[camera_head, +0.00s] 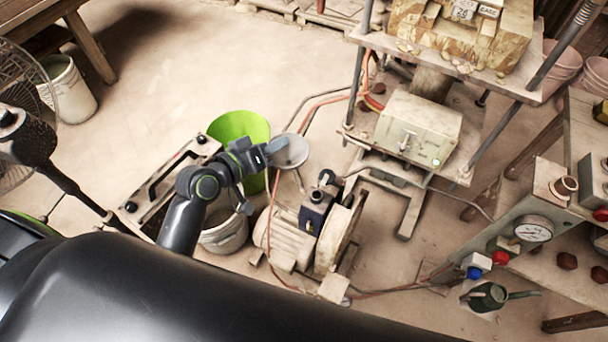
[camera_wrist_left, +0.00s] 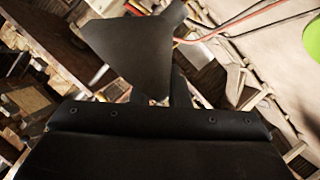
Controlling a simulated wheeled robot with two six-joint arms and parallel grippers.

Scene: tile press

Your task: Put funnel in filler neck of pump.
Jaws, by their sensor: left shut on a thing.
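A grey funnel (camera_head: 289,150) is held by its rim in my left gripper (camera_head: 267,153), which is shut on it. Its wide mouth faces up and a thin spout points down. In the left wrist view the funnel (camera_wrist_left: 130,52) is a dark cone in front of the fingers, its narrow end toward the top. The pump (camera_head: 290,235) stands on the floor, with a dark blue block and a dark round filler neck (camera_head: 327,177) on top. In the head view the funnel is up and left of the neck, apart from it. My right gripper is not in view.
A green bin (camera_head: 240,126) and a whitish bucket (camera_head: 226,235) stand beside my left arm. A press with a control box (camera_head: 418,128) stands right of the pump. A bench with a gauge (camera_head: 533,229) is at the right. Cables and hoses run over the floor.

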